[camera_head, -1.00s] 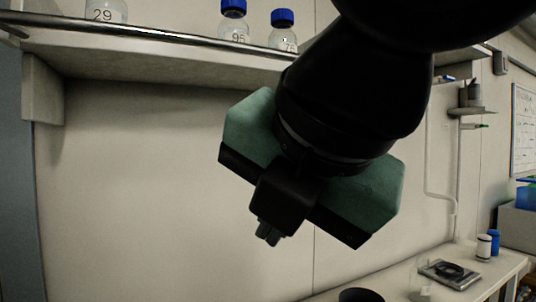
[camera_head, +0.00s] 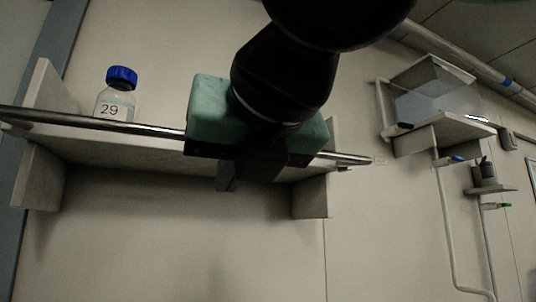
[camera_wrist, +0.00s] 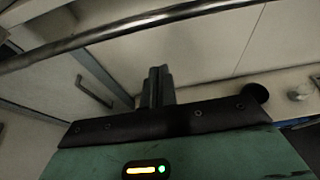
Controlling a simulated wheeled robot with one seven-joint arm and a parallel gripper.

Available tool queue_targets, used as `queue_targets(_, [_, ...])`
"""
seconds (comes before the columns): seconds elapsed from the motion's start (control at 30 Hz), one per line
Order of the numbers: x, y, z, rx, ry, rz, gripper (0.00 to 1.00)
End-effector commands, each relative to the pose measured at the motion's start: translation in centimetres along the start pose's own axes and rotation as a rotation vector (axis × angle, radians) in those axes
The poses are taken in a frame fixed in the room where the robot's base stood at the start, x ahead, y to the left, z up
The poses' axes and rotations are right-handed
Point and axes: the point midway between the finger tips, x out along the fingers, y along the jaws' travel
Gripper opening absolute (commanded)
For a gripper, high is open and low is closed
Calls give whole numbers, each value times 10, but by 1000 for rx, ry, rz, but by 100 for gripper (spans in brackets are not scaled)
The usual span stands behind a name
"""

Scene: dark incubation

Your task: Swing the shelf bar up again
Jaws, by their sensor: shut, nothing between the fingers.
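The shelf bar (camera_head: 80,121) is a thin shiny metal rod running along the front edge of the wall shelf (camera_head: 110,150). My gripper (camera_head: 227,184) hangs in front of the shelf, and its green body covers part of the bar. Its fingers point downward just below the shelf's front edge in the head view. In the wrist view the closed fingers (camera_wrist: 157,84) hold nothing, and the bar (camera_wrist: 120,28) crosses above them, apart from them in the picture. Contact between gripper body and bar cannot be told.
A clear bottle with a blue cap marked 29 (camera_head: 115,95) stands on the shelf behind the bar. A clear bin (camera_head: 435,95) sits on another shelf at the right. Wall pipes and a small ledge (camera_head: 490,188) are further right. The wall below the shelf is clear.

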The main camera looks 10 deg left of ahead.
Motion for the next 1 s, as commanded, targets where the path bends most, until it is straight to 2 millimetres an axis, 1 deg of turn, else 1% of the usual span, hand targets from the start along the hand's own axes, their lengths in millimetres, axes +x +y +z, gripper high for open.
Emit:
queue_targets(0.03, [10, 0, 0, -2, 3, -2, 0])
queue_targets(0.07, [16, 0, 0, -2, 3, -1, 0])
queue_targets(0.1, [8, 1, 13, 0, -3, 3, 0])
queue_targets(0.13, [6, 1, 18, 1, -3, 2, 0])
queue_targets(0.2, [3, 0, 26, 1, -2, 1, 0])
queue_targets(0.33, [0, 0, 35, 2, -1, 1, 0])
queue_targets(0.47, [-1, 0, 38, 0, 0, 1, 0])
queue_targets(0.8, [-1, 0, 38, 0, 1, 0, 0])
queue_targets(1.0, [-1, 4, 44, 0, 24, -1, 0])
